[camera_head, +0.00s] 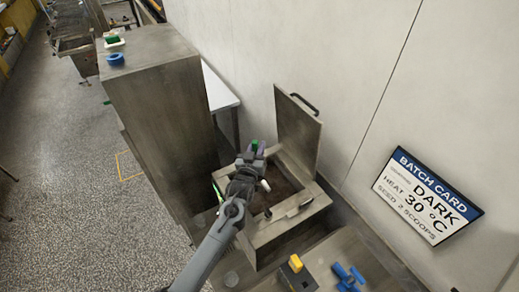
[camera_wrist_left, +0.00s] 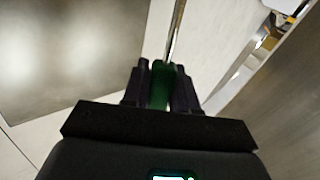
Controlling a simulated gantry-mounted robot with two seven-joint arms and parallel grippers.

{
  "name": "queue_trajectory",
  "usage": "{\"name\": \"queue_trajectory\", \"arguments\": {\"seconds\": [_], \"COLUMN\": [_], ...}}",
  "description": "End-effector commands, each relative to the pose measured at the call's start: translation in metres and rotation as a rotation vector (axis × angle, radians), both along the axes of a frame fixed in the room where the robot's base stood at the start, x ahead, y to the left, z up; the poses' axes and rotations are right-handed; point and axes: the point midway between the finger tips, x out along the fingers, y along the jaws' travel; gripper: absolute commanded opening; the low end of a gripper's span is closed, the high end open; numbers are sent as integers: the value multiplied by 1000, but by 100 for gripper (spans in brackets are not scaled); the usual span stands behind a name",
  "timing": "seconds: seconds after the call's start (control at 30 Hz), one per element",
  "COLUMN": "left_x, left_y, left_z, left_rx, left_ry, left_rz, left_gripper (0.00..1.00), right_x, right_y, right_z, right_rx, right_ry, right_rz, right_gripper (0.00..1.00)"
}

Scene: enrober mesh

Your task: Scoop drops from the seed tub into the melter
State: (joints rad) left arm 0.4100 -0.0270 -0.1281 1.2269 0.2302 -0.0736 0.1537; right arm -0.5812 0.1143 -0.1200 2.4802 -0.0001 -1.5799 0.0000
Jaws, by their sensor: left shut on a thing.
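My left gripper (camera_head: 253,152) is shut on a green handle, over the left rear rim of an open steel box (camera_head: 262,232). In the left wrist view the green handle (camera_wrist_left: 160,85) sits between the two dark fingers (camera_wrist_left: 161,90), with a thin metal shaft running up out of the picture. The scoop's bowl is not visible. The box has a raised lid (camera_head: 298,128) and a dark brown inside; it looks like the melter. My arm covers part of it. I cannot make out the seed tub or any drops. My right gripper is not in view.
A tall steel cabinet (camera_head: 160,95) stands left of the box, with a blue ring (camera_head: 115,59) on top. A yellow switch (camera_head: 295,263) and a blue valve handle (camera_head: 347,276) are in front. The batch card (camera_head: 427,195) on the wall reads dark, 30 °C, seed 2 scoops.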

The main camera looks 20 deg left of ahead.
Motion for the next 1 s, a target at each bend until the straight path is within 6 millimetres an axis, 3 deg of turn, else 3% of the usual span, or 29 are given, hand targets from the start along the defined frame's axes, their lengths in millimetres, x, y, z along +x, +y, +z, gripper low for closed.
{"name": "queue_trajectory", "arguments": {"seconds": [0.4, 0.8, 1.0], "left_x": [-5, -8, -8], "left_y": [46, 76, 82], "left_z": [-34, -81, -99], "left_rx": [-474, -941, -1156], "left_ry": [-50, -98, -119], "left_rz": [1, 0, 0], "left_gripper": [0, 0, 0], "right_x": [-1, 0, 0], "right_y": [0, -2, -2], "right_z": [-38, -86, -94], "right_rx": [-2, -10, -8], "right_ry": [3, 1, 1], "right_rz": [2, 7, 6], "right_gripper": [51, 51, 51]}}
